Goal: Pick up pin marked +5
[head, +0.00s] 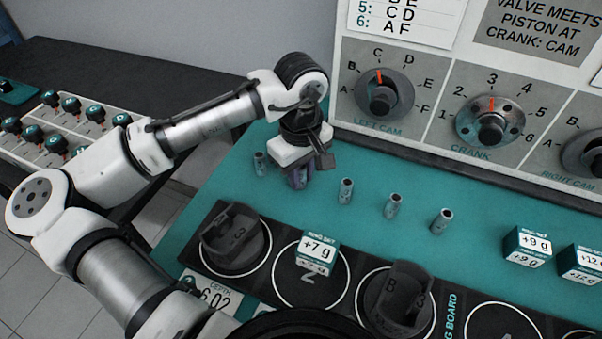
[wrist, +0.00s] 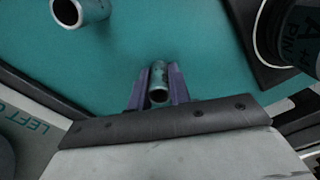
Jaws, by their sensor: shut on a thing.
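My gripper (head: 299,178) is low over the teal bench top, below the control panel. In the wrist view its purple fingers (wrist: 158,88) are shut on a small grey metal pin (wrist: 175,78), a hollow tube whose open end faces the camera. No +5 marking can be read on it. In the head view the fingers mostly hide the held pin. A similar pin (head: 260,164) stands just left of the gripper, and three more (head: 346,190) (head: 393,206) (head: 441,221) stand in a row to the right. Their markings are too small to read.
A panel with a left cam dial (head: 385,95) and a crank dial (head: 490,118) rises behind the gripper. In front are dark round pistons (head: 235,238) (head: 398,298) on a black board and a ring set box (head: 316,253) marked +7 g. More boxes (head: 526,246) stand right.

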